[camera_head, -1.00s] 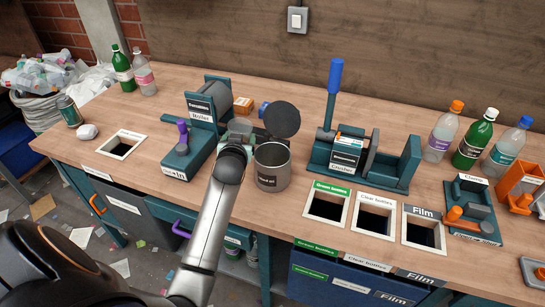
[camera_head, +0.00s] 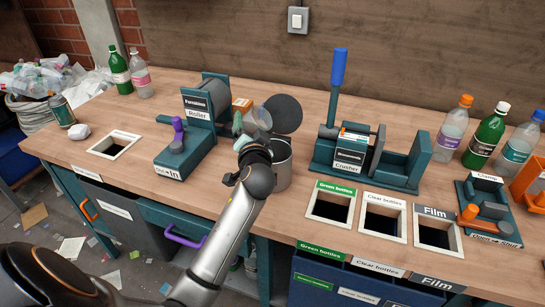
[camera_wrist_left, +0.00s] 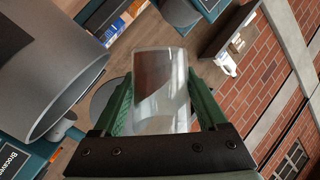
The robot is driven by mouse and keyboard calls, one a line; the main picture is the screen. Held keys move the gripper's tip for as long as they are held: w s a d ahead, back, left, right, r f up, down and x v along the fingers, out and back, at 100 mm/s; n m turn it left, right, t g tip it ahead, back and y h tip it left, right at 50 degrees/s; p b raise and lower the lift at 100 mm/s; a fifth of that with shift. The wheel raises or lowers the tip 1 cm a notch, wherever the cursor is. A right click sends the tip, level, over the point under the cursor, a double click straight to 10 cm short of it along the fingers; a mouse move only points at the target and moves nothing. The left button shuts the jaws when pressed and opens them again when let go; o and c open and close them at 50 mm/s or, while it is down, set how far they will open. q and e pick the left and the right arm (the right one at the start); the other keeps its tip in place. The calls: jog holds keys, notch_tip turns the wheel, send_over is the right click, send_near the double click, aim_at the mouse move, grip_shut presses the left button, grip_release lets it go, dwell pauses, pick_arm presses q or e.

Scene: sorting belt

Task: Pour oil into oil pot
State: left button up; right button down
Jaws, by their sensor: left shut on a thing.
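The oil pot (camera_head: 281,172) is a grey metal cylinder on the bench, partly hidden by my left arm. Its dark round lid (camera_head: 285,114) stands open behind it. In the left wrist view the pot (camera_wrist_left: 45,75) shows large at the left, its opening towards the camera. My left gripper (camera_head: 248,130) is beside and above the pot's rim, shut on a clear container (camera_head: 260,118). The container (camera_wrist_left: 152,92) sits between the two green fingers in the wrist view, with a brownish patch seen in or through it. Its exact tilt and any flow are unclear. My right gripper is out of view.
Labelled bin openings (camera_head: 383,221) line the front edge, and several bottles (camera_head: 486,136) stand at the back right.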

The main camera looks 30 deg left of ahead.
aim_at(254, 111)
pick_arm(q)
jog(key=shift+f+m+t+y+b, duration=0.3)
jog(key=shift+f+m+b, duration=0.15)
jog(key=shift+m+b, duration=0.35)
jog(key=shift+r, duration=0.3)
jog(key=shift+r+m, duration=0.15)
jog(key=shift+m, duration=0.25)
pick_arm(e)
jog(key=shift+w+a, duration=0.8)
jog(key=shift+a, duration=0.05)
pick_arm(q)
jog(key=shift+r+m+t+y, duration=0.35)
jog(key=shift+m+t+y, duration=0.05)
jog(key=shift+m, duration=0.3)
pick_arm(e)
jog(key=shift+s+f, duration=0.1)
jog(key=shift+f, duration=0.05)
pick_arm(q)
jog(key=shift+d+r+m+t, duration=0.1)
jog(key=shift+r+m+t, duration=0.2)
jog(key=shift+m, duration=0.3)
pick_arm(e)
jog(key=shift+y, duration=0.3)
pick_arm(q)
jog(key=shift+d+r, duration=0.1)
jog(key=shift+w+d+r+m+t, duration=0.15)
jog(key=shift+m+t, duration=0.25)
jog(key=shift+m, duration=0.4)
